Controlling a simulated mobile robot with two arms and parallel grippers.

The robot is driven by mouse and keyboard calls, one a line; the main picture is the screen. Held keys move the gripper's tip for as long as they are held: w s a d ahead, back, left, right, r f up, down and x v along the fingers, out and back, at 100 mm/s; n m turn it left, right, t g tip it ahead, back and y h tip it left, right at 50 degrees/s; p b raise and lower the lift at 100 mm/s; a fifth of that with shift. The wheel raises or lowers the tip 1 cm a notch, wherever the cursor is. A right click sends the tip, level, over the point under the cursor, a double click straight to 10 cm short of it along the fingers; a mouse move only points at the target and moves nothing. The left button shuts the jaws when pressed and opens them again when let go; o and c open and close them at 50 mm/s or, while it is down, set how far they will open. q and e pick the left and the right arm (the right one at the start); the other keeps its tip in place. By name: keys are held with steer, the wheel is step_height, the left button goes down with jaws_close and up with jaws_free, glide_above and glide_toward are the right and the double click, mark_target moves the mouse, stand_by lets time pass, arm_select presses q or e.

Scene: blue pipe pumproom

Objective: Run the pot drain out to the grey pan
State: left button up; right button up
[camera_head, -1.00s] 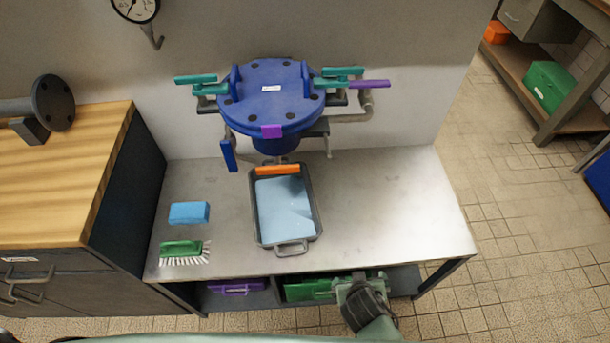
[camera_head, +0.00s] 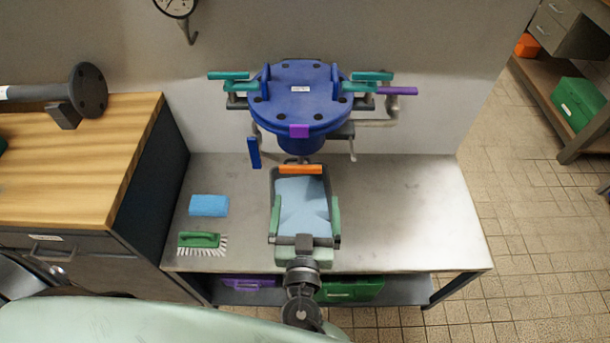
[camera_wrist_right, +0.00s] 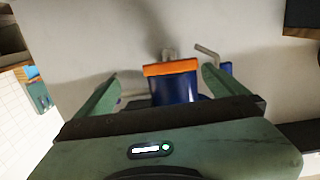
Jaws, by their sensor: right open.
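The blue pot (camera_head: 301,98) with its bolted lid is mounted at the wall above the steel table. An orange bar-shaped handle (camera_head: 300,169) shows below the pot, over the far end of the grey pan (camera_head: 272,185). It also shows in the right wrist view (camera_wrist_right: 170,68), in front of the blue pot (camera_wrist_right: 177,90). The pan's inside looks pale blue; I cannot tell whether it holds liquid. My right gripper (camera_head: 306,205) is open and empty above the pan, its fingers spread toward the orange handle and apart from it. My left gripper is not in view.
Teal handles (camera_head: 229,76), a purple handle (camera_head: 397,91) and a hanging blue handle (camera_head: 254,152) surround the pot. A blue sponge (camera_head: 209,206) and green brush (camera_head: 203,242) lie left of the pan. The table's right side (camera_head: 410,210) is clear.

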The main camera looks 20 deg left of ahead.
mark_target(300, 171)
steer(key=shift+y, duration=0.4)
steer(key=w+a, duration=0.1)
steer(key=w, duration=0.1)
steer(key=w+a+p, duration=0.1)
steer(key=w, duration=0.1)
steer(key=w+a+r+p, duration=0.1)
steer(key=w, duration=0.1)
steer(key=shift+a, duration=0.1)
steer(key=shift+w+a, duration=0.1)
steer(key=shift+w, duration=0.4)
steer(key=shift+f, duration=0.1)
steer(key=c, duration=1.1)
